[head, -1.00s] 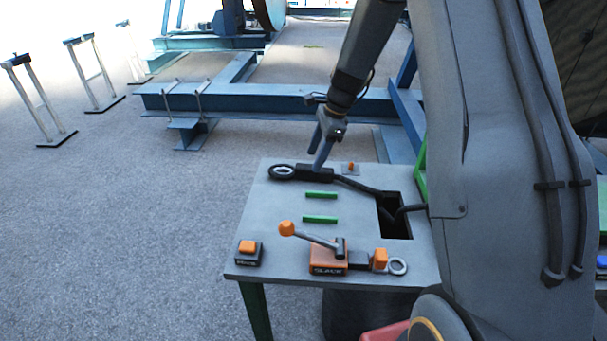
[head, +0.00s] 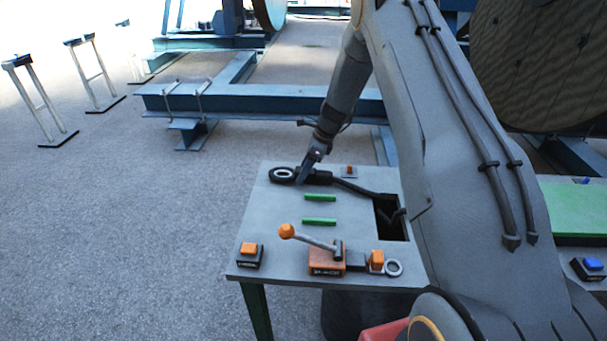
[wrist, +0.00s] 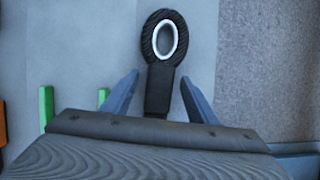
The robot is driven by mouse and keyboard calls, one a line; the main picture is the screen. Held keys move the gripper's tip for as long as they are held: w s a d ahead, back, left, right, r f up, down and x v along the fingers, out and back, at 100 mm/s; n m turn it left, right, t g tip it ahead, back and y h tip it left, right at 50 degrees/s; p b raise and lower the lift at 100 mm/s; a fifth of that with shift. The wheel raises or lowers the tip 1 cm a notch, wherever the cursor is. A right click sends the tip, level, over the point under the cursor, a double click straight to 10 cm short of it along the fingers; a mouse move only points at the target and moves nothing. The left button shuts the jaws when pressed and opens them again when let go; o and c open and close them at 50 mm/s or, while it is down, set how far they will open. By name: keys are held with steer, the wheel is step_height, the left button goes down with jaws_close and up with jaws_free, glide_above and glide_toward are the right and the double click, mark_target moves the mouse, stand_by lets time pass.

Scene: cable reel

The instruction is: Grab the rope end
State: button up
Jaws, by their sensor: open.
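The rope end is a black ring eye with a pale inner ring (head: 283,174) on a thick black sleeve, lying on the grey table (head: 262,215) near its far edge. A dark rope (head: 362,188) runs from the sleeve to a square opening. In the wrist view the eye (wrist: 151,45) points away from my gripper (wrist: 158,92), and its black neck lies between the two spread blue fingers, with a gap on both sides. In the head view my gripper (head: 304,178) is low over the sleeve near the eye. Whether the fingers touch the table is hidden.
Two green bars (head: 320,198) lie on the tabletop in front of the rope. An orange-knobbed lever clamp (head: 326,262) stands at the front, and an orange button box (head: 249,255) at the left corner. A small orange-topped block (head: 349,171) sits behind the rope.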

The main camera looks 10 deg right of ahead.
steer(key=shift+f, duration=0.25)
steer(key=shift+c, duration=0.4)
jaws_close()
steer(key=shift+w, duration=0.1)
steer(key=shift+r, duration=0.15)
